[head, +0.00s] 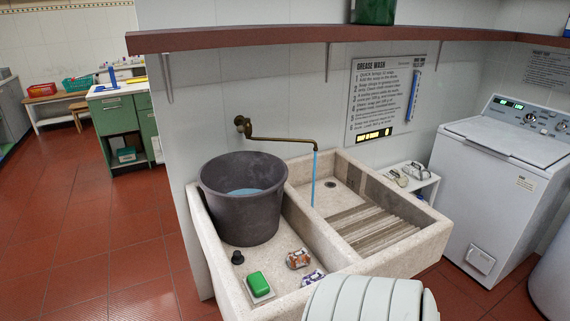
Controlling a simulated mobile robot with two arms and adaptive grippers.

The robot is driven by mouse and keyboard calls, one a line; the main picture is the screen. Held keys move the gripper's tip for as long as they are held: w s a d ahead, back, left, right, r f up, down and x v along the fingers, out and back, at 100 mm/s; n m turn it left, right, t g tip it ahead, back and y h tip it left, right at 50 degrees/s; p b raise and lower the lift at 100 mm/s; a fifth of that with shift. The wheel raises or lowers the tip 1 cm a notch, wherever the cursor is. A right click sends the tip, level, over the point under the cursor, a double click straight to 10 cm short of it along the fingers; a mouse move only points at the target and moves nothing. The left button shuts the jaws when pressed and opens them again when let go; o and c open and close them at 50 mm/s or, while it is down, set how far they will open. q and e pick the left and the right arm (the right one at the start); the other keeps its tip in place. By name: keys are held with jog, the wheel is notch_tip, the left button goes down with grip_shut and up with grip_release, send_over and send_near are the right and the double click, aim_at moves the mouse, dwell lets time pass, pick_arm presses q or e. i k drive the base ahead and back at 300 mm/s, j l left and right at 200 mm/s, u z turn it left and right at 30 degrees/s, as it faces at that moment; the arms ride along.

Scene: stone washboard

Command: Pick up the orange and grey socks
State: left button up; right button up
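A small bundle with orange, brown and pale patches (298,259) lies on the stone ledge of the washboard sink, right of the bucket's foot. A second small bundle, pale with purple and dark patches (314,277), lies just in front of it and to its right. They look like folded or rolled cloth, but are too small to tell surely as socks. No plainly grey sock can be made out. Neither of my grippers is in view. Part of the sink's front edge is hidden at the bottom of the picture.
A dark bucket of water (243,209) stands on the sink's left side (215,255). A green block on a pale dish (259,287) and a black stopper (237,258) sit in front. Water runs from a brass tap (285,140). The washing machine (496,180) is right.

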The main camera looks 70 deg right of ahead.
aim_at(301, 258)
jog(key=z, duration=2.2)
